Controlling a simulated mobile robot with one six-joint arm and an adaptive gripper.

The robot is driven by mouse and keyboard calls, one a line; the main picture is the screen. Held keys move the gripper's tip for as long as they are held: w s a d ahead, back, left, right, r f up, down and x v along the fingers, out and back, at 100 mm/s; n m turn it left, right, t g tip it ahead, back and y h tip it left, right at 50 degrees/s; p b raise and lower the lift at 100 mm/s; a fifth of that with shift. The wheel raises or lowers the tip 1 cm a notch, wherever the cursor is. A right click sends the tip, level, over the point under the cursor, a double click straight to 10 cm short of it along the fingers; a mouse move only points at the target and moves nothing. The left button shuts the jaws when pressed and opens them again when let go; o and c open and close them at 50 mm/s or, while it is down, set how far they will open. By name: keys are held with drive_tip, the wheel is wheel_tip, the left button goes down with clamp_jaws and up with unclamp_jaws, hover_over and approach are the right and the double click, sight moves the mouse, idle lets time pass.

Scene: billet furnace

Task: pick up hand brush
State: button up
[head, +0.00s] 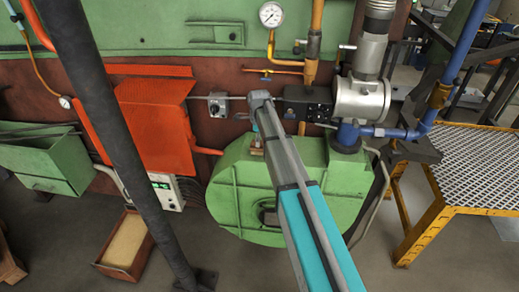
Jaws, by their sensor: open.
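My arm reaches from the bottom right up to the middle of the head view. My gripper (256,134) is at its far end, small and partly hidden by the arm, over the top of the green rounded housing (232,190). It is open. A small brownish thing (257,149) shows just below it on the housing top. It may be the hand brush, but it is too small and too covered to tell. No other brush can be made out.
An orange-red cover (155,120) and a green bin (45,163) are to the left. A sand-filled box (127,245) stands on the floor. A dark slanted post (110,130) crosses the left side. A yellow-framed grating platform (470,165) is at right, with pipes and a gauge (271,14) behind.

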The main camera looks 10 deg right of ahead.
drive_tip(key=shift+s+a+f+b, duration=0.1)
drive_tip(key=shift+f+b, duration=1.9)
drive_tip(key=shift+f, duration=0.25)
drive_tip(key=c, duration=1.2)
drive_tip(key=shift+r, duration=0.15)
drive_tip(key=shift+c, duration=0.2)
wheel_tip(320, 180, up, 3)
drive_tip(key=p, duration=0.3)
drive_tip(key=s+r+p, duration=0.9)
drive_tip(key=s+p, duration=0.1)
drive_tip(key=s, duration=0.4)
drive_tip(key=shift+r, duration=0.4)
